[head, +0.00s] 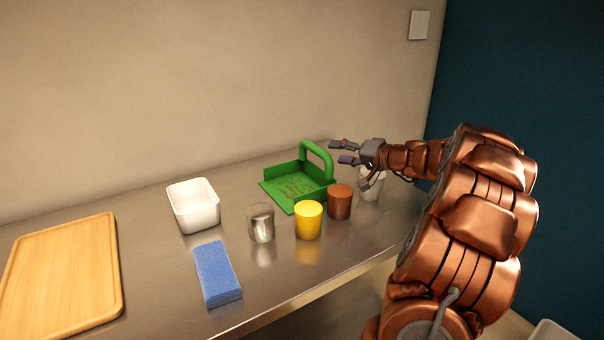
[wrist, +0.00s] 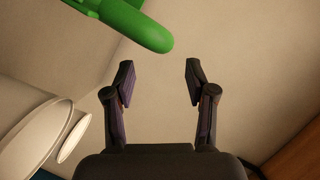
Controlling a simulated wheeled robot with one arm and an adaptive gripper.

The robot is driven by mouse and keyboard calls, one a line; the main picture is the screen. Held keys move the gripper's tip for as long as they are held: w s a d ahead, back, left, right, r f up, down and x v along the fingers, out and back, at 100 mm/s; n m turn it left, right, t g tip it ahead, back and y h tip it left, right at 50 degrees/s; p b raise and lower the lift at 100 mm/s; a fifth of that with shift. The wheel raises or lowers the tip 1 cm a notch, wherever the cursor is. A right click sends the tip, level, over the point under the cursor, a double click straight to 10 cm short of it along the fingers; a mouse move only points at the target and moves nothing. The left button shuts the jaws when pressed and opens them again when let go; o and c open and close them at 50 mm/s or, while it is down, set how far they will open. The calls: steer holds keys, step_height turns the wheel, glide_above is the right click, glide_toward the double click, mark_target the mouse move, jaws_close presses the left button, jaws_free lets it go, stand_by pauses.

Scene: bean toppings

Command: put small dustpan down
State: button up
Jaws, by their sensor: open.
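The small dustpan (head: 291,184) is green with an arched handle and rests on the metal counter. Brown specks, possibly beans, lie in its pan. My gripper (head: 343,152) is open and empty, just right of the dustpan's handle and apart from it in the head view. In the wrist view my gripper (wrist: 158,82) shows two dark fingers spread wide with nothing between them. Part of the green handle (wrist: 135,22) shows above the left finger there.
On the counter (head: 150,220) stand a brown cup (head: 340,202), a yellow cup (head: 308,220), a metal cup (head: 261,223) and a white cup (head: 371,184) below my gripper. A white container (head: 193,206), blue sponge (head: 217,273) and wooden board (head: 62,275) are further left. Bare counter lies between them.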

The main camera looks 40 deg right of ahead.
mark_target(317, 151)
steer(key=x, duration=0.4)
steer(key=shift+a, duration=0.35)
steer(key=shift+x, duration=2.1)
steer(key=shift+a, duration=0.1)
steer(key=shift+s, duration=0.1)
jaws_close()
